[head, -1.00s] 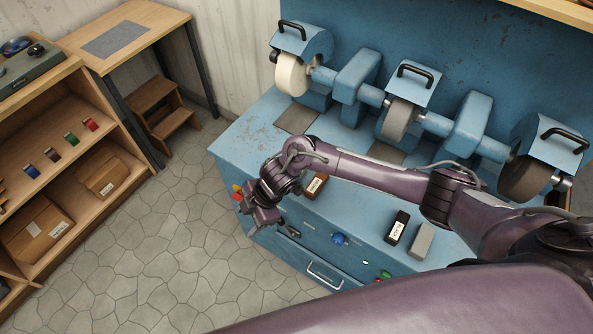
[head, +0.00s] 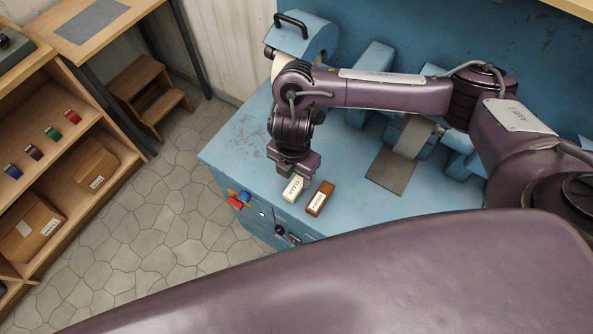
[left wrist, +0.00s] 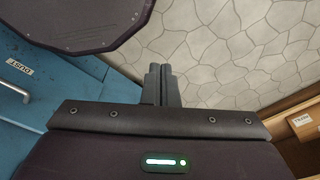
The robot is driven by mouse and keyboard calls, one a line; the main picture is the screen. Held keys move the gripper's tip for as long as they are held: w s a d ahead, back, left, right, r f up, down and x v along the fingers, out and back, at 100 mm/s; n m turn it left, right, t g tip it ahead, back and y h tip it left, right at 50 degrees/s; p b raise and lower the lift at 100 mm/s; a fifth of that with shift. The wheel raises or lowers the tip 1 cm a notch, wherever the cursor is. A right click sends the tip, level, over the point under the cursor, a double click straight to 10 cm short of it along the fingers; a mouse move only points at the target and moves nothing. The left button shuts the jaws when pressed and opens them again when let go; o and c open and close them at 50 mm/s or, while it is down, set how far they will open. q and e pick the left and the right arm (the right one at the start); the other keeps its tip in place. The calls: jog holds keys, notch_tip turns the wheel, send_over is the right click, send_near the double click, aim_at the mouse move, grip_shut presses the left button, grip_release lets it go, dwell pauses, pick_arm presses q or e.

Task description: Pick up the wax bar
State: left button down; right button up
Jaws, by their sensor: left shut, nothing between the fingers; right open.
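A cream bar (head: 293,189) with dark lettering lies on the blue bench near its front left edge. A brown bar (head: 319,198) with a white label lies just right of it. Which one is the wax bar I cannot tell for sure; the lettering is small. My right gripper (head: 297,172) points down, open, right above and behind the cream bar, with nothing seen between its fingers. Whether it touches the bar I cannot tell. My left gripper (left wrist: 165,84) is shut and empty in the left wrist view, over the paved floor beside the bench; the head view does not show it.
The blue bench (head: 245,150) carries grinding machinery (head: 305,38) at the back, partly hidden by my right arm. A wooden shelf (head: 110,125) and step stool (head: 150,95) stand left, with open floor between.

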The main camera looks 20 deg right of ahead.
aim_at(293, 189)
jog(key=f, duration=0.1)
jog(key=s+f, duration=0.1)
jog(key=f+b, duration=0.1)
jog(key=f, duration=0.1)
jog(key=shift+s+a, duration=0.2)
jog(key=shift+a, duration=0.15)
jog(key=shift+w+f, duration=0.25)
jog(key=shift+f, duration=1.1)
jog(key=c, duration=1.1)
pick_arm(q)
jog(key=shift+g, duration=0.3)
jog(key=s, duration=0.1)
jog(key=s+f, duration=0.1)
jog(key=s, duration=0.1)
jog(key=s+f, duration=0.1)
jog(key=shift+s+a, duration=0.25)
jog(key=shift+a, duration=0.1)
pick_arm(e)
jog(key=shift+o, duration=0.2)
pick_arm(q)
jog(key=shift+w, duration=0.1)
pick_arm(e)
jog(key=shift+r, duration=0.1)
